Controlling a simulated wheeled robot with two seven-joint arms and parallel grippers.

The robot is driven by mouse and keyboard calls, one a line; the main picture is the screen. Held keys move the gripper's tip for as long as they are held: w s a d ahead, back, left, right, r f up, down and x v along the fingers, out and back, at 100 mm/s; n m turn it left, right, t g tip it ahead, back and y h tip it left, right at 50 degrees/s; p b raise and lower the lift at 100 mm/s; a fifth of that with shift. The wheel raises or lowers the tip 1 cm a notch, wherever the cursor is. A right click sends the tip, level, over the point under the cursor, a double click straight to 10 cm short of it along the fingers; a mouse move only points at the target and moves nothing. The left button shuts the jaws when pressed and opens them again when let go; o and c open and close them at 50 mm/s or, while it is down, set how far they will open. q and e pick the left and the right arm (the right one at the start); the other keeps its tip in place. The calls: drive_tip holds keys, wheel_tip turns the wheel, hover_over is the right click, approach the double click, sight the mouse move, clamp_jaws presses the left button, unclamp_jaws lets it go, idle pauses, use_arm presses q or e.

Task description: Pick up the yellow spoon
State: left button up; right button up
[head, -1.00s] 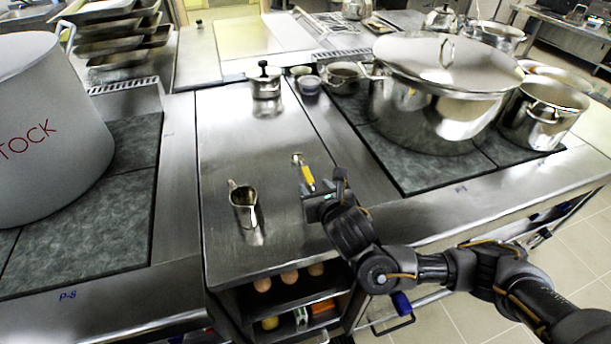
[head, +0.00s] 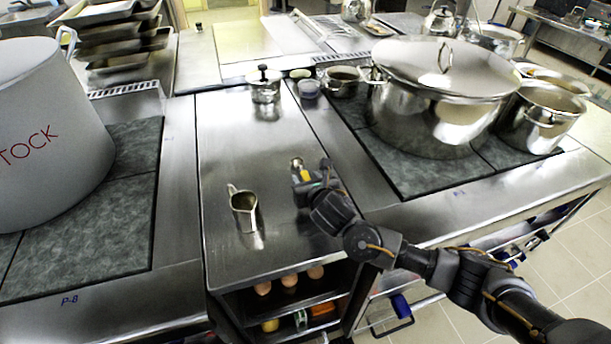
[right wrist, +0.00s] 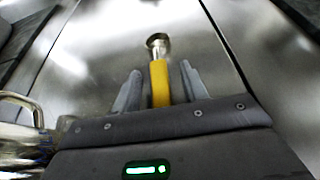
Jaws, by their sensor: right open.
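The yellow spoon (head: 304,174) lies on the steel counter between the two stoves. Its metal bowl points away from me and its yellow handle points toward my right gripper. In the right wrist view, the yellow handle (right wrist: 159,84) lies between the two fingers of my open right gripper (right wrist: 157,88), with a gap on each side. In the head view, my right gripper (head: 307,180) hides much of the handle. Whether the fingers are at the handle's height or above it I cannot tell. My left gripper is not in view.
A small metal pitcher (head: 244,211) stands on the counter left of my right gripper; its side shows in the wrist view (right wrist: 20,140). A large lidded pot (head: 440,105) stands on the right stove, a stockpot (head: 50,150) on the left.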

drive_tip(key=shift+w+f, duration=0.1)
drive_tip(key=shift+w, duration=0.05)
clamp_jaws()
drive_tip(key=shift+r, duration=0.2)
idle(0.4)
